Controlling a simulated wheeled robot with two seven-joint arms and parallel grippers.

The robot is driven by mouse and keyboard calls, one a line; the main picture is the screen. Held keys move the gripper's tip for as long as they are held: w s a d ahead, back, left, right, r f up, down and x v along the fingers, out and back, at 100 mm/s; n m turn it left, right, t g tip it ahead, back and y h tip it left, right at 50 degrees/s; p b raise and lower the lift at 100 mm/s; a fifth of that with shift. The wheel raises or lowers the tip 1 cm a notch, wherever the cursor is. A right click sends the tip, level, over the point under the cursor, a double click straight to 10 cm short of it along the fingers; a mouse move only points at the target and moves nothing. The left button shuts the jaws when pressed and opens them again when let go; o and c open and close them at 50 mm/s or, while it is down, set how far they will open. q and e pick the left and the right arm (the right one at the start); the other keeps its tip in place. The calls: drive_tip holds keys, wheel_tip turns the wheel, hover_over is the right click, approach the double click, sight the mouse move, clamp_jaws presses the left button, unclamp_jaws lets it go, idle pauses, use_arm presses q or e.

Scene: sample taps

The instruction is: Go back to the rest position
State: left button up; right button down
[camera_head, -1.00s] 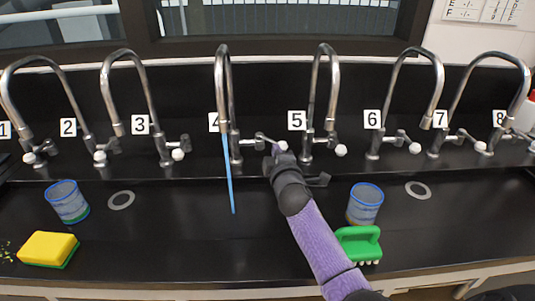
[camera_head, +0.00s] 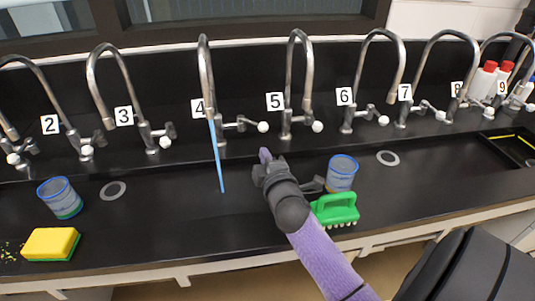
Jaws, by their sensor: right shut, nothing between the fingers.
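My right gripper (camera_head: 266,158) is shut and empty, above the black counter in front of the taps labelled 4 and 5. It is apart from the tap handles. Its purple arm comes in from the bottom right. Tap 4 (camera_head: 204,75) has a thin blue stream (camera_head: 217,160) hanging from its spout down to the counter. Tap 5 (camera_head: 290,75) stands just behind and right of the gripper, with no stream. My left gripper is not in view.
A green brush (camera_head: 337,208) and a blue-rimmed cup (camera_head: 341,174) stand close right of my right gripper. Another cup (camera_head: 60,199) and a yellow sponge (camera_head: 48,243) are at the left. Red-capped bottles (camera_head: 484,78) stand at the back right. The counter's middle left is clear.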

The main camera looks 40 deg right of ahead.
drive_tip(key=shift+s+a, duration=0.1)
drive_tip(key=shift+s, duration=0.35)
